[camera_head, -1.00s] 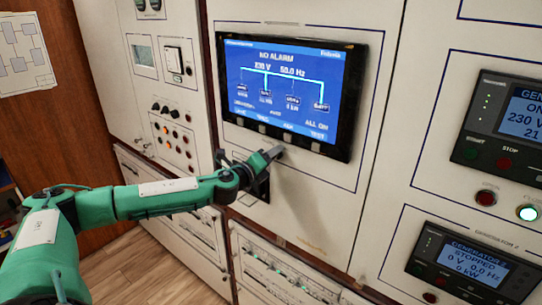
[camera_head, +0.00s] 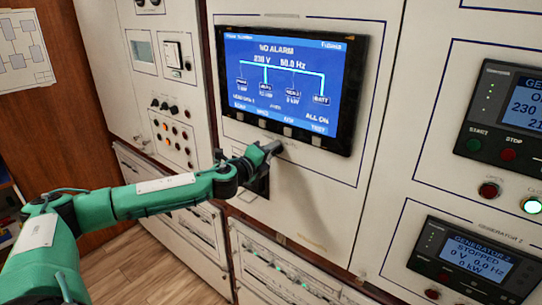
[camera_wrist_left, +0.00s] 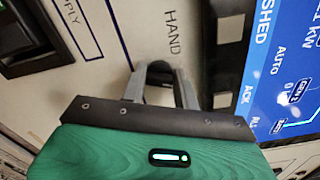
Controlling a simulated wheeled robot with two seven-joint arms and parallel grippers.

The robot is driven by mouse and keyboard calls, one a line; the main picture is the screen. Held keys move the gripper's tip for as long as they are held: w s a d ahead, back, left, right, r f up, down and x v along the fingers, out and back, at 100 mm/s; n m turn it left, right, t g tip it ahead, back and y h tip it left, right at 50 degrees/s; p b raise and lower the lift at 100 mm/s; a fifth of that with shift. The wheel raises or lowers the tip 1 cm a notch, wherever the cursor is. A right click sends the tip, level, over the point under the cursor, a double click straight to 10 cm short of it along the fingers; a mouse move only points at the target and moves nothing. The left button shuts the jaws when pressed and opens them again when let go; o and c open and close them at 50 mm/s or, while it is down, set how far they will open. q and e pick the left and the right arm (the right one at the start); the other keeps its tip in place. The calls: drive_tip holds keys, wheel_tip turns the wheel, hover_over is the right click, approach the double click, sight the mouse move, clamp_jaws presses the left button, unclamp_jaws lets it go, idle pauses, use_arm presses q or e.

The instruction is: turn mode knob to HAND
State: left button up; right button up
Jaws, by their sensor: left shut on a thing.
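My left gripper (camera_head: 268,150) is at the white panel just below the large blue screen. In the left wrist view its two grey fingers (camera_wrist_left: 161,82) stand on either side of a dark knob (camera_wrist_left: 160,70), shut on it. The fingers and the gripper body hide most of the knob, so its pointer cannot be made out. The label HAND (camera_wrist_left: 172,35) is printed on the panel just beyond the fingertips in that view. My right gripper is not in view.
The blue screen (camera_head: 280,85) with its row of buttons is close above the gripper. A dark switch (camera_wrist_left: 25,38) is on the panel nearby. Generator panels (camera_head: 465,262) are at the right. A panel with small knobs and lamps (camera_head: 172,135) is at the left.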

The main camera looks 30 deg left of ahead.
use_arm(q)
drive_tip(key=shift+f+n+b, duration=0.15)
drive_tip(key=shift+n+b, duration=0.8)
drive_tip(key=shift+n, duration=1.85)
drive_tip(key=shift+f+n+b, duration=0.15)
drive_tip(key=shift+n+b, duration=0.75)
drive_tip(key=shift+n, duration=1.9)
drive_tip(key=o, duration=1)
drive_tip(key=shift+c, duration=0.2)
